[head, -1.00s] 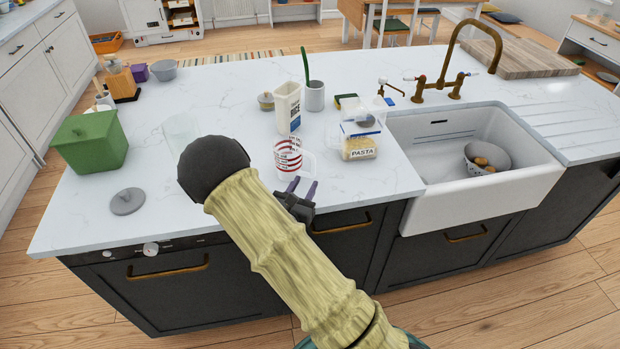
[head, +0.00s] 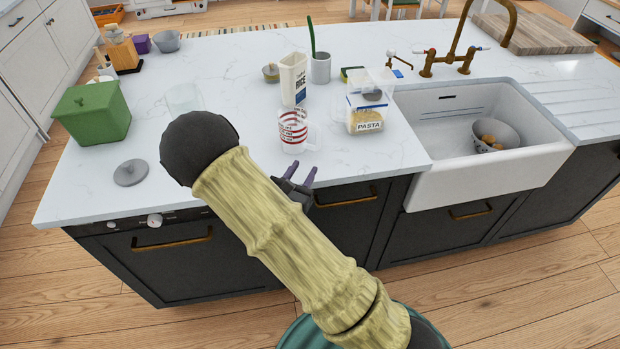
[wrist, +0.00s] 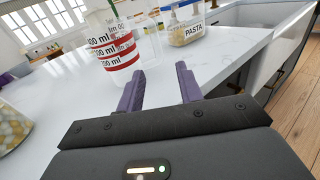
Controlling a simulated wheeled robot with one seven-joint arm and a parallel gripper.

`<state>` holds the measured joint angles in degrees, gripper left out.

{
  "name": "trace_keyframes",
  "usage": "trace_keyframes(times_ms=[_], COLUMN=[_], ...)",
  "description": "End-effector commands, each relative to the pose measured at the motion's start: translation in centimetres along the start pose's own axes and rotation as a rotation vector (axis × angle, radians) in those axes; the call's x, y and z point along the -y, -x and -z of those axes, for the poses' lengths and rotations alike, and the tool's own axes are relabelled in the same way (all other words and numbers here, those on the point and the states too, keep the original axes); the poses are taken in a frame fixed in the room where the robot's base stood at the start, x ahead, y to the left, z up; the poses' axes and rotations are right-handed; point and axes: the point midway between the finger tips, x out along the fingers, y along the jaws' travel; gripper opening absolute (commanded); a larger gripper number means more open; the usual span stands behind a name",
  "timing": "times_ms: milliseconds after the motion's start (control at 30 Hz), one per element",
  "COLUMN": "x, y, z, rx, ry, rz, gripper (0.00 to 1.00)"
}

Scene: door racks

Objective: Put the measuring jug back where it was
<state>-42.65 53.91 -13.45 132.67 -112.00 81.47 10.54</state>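The measuring jug (head: 293,130) is clear with red bands and dark markings. It stands upright on the white worktop, near its front edge. My gripper (head: 300,172) is at the worktop's front edge, just in front of the jug. Its purple fingers (wrist: 158,82) are spread apart with nothing between them. The jug looks apart from the fingers.
A pasta container (head: 368,112) stands right of the jug, and a rice container (head: 293,80) behind it. A clear glass-like vessel (head: 184,100), a grey lid (head: 130,172) and a green bin (head: 92,112) are to the left. The sink (head: 480,140) is at right.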

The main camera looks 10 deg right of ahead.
Motion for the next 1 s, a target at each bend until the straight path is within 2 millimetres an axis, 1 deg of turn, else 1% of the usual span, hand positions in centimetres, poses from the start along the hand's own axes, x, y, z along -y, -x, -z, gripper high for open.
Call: trace_keyframes(times_ms=[67, 133, 167, 200, 267, 300, 367, 400, 500, 533, 600, 667, 767, 800, 867, 900, 967, 1000], x=[1.5, 3.7, 4.9, 6.7, 9.5, 11.3, 13.8, 15.3, 18.0, 18.6, 19.6, 20.0, 19.9, 19.6, 19.0, 18.5, 17.7, 17.1], y=[-0.5, -0.8, -0.9, -1.0, -0.7, -0.3, 0.6, 1.4, 3.6, 4.3, 6.0, 7.4, 9.5, 10.2, 11.0, 11.4, 11.8, 11.9], z=[-0.5, -1.0, -1.2, -1.5, -1.8, -1.9, -1.9, -1.9, -1.6, -1.6, -1.4, -1.2, -1.2, -1.3, -1.6, -1.8, -2.4, -2.9], rx=[-0.017, -0.045, -0.062, -0.087, -0.131, -0.165, -0.215, -0.249, -0.333, -0.358, -0.414, -0.459, -0.528, -0.552, -0.585, -0.603, -0.625, -0.636], ry=[-0.024, -0.06, -0.081, -0.115, -0.177, -0.224, -0.299, -0.355, -0.506, -0.556, -0.681, -0.793, -1.0, -1.088, -1.225, -1.321, -1.47, -1.573], rz=[0.065, 0.164, 0.217, 0.298, 0.428, 0.517, 0.647, 0.73, 0.924, 0.98, 1.102, 1.199, 1.342, 1.394, 1.46, 1.501, 1.554, 1.582], gripper=[0.36, 0.36, 0.36, 0.36, 0.36, 0.36, 0.36, 0.36, 0.36, 0.36, 0.36, 0.36, 0.36, 0.36, 0.36, 0.36, 0.36, 0.36])
